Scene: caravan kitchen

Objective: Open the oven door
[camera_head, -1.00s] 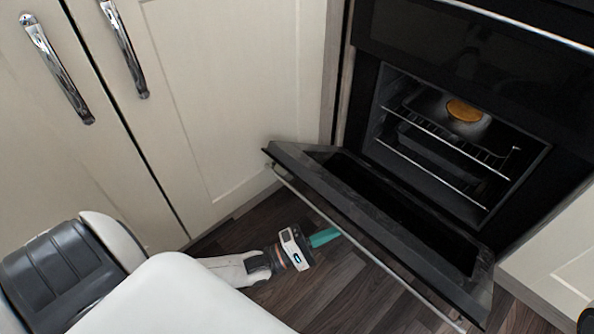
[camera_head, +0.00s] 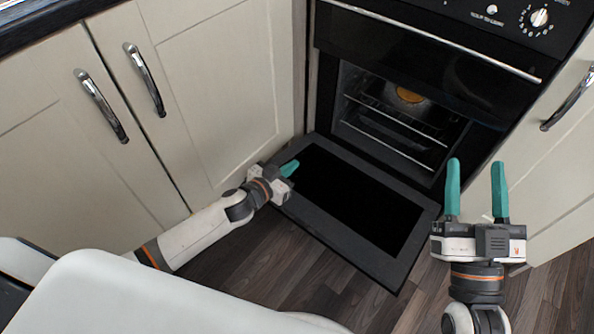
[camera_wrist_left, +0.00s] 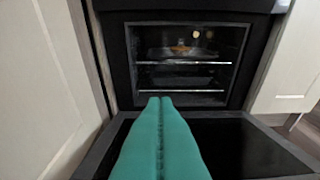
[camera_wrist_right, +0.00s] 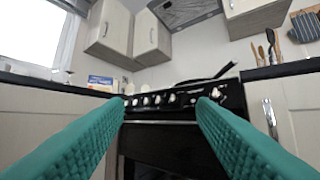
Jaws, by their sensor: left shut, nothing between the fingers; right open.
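The oven door (camera_head: 352,200) is folded down wide open, its dark inner face up, low over the floor. It also shows in the left wrist view (camera_wrist_left: 245,150). The oven cavity (camera_head: 392,125) is open, with wire racks and a round golden item (camera_head: 409,95) on the upper rack. My left gripper (camera_head: 290,168) is shut and empty at the door's left edge; whether it touches the door is unclear. Its closed teal fingers (camera_wrist_left: 160,115) point toward the cavity in the left wrist view. My right gripper (camera_head: 476,188) is open and empty, raised right of the door.
Cream cupboards with chrome handles (camera_head: 145,80) stand left of the oven. Another cream cupboard (camera_head: 545,165) stands to the right. A bar handle (camera_head: 430,40) crosses the panel above the cavity. Dark wood floor (camera_head: 255,265) is clear in front.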

